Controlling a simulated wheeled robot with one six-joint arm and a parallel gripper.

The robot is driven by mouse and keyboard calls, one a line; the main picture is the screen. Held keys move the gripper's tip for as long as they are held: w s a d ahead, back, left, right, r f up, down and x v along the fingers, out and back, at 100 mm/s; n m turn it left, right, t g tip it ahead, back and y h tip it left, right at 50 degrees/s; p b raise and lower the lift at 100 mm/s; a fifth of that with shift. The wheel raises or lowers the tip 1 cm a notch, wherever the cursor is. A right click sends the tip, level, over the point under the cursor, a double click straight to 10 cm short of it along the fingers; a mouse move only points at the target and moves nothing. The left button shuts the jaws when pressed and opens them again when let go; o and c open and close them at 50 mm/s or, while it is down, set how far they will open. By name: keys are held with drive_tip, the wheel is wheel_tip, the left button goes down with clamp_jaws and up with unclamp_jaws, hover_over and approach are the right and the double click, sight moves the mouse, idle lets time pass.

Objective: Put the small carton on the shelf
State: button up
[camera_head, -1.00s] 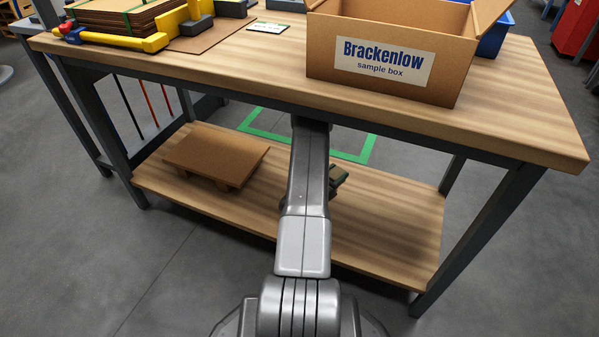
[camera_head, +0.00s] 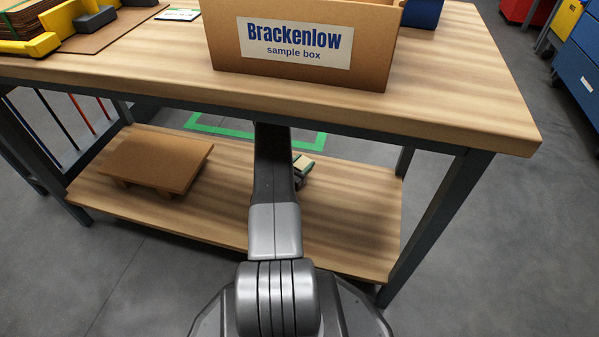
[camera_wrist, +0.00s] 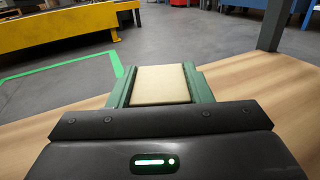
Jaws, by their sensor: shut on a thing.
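My gripper (camera_wrist: 162,78) is shut on a small cream carton (camera_wrist: 160,88), with a green finger on either side of it in the wrist view. The wooden lower shelf (camera_head: 345,220) of the workbench lies below the tabletop; its boards also show in the wrist view (camera_wrist: 265,95). In the head view my gripper (camera_head: 303,168) is under the tabletop and over the right half of the shelf, partly hidden behind my arm. I cannot tell whether the carton touches the shelf.
A small brown pallet-like platform (camera_head: 155,163) stands on the shelf's left. The workbench top (camera_head: 440,90) overhangs my arm and carries a Brackenlow sample box (camera_head: 225,45). A bench leg (camera_head: 440,215) bounds the right. Bare shelf lies around my gripper.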

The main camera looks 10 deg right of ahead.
sight(302, 169)
wheel_tip(302, 169, down, 3)
drive_tip(key=shift+f+b, duration=0.1)
drive_tip(key=shift+b, duration=0.4)
drive_tip(key=o, duration=1.1)
drive_tip(key=shift+s+a, duration=0.1)
drive_tip(key=p+v, duration=0.2)
drive_tip(key=v, duration=0.3)
drive_tip(key=p+v, duration=0.2)
drive_tip(key=v, duration=0.4)
drive_tip(key=shift+r, duration=0.25)
drive_tip(key=shift+s+a, duration=0.25)
